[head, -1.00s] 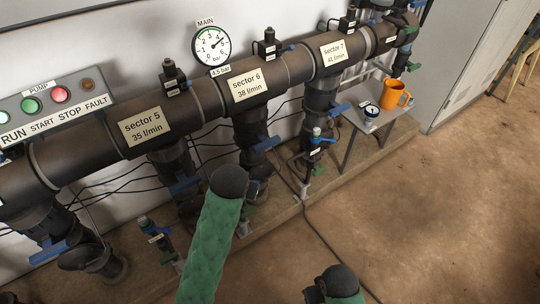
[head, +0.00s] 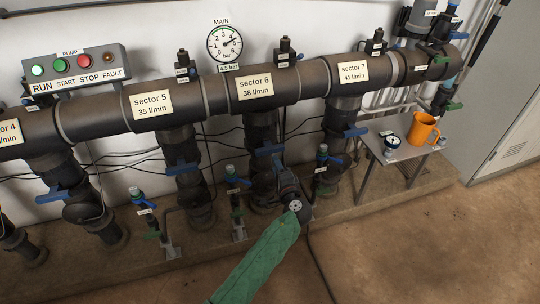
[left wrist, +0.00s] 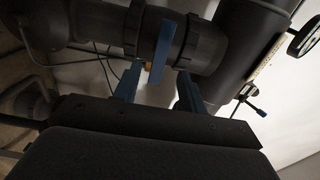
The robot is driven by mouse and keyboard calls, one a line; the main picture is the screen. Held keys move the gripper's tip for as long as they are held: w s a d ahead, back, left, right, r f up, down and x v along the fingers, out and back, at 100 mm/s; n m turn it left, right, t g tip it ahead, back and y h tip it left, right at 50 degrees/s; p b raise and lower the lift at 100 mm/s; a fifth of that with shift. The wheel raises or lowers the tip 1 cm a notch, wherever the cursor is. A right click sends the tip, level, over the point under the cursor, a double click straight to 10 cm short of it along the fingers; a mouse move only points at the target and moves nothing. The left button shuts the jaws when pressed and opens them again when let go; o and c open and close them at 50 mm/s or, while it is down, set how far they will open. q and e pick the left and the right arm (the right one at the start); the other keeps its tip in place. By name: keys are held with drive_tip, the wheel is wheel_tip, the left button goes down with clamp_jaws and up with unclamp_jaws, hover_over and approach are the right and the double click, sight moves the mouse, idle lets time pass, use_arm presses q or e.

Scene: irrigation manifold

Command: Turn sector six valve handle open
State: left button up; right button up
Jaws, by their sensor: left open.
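The sector 6 label (head: 255,87) is on the main pipe, with the sector 6 pipe going down below it. Its blue valve handle (head: 269,150) sits on that pipe and points sideways, across the pipe. My left gripper (head: 280,167) is at the end of the green-sleeved arm, just below and in front of this handle, and partly hides the lower pipe. In the left wrist view my two blue fingers (left wrist: 158,88) are spread apart, with a blue handle (left wrist: 160,52) just beyond and between their tips. Whether they touch it is unclear. My right gripper is out of view.
Similar blue handles sit at sector 5 (head: 182,169) and sector 7 (head: 356,132). Small upright valves (head: 235,180) stand close in front of the pipes. A small table (head: 405,151) with an orange mug (head: 422,129) stands at right.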

sight(271, 152)
use_arm(q)
drive_tip(key=x, duration=0.7)
drive_tip(key=shift+w+d, duration=0.1)
drive_tip(key=shift+w, duration=0.25)
drive_tip(key=shift+c, duration=0.2)
drive_tip(key=shift+p, duration=0.35)
clamp_jaws()
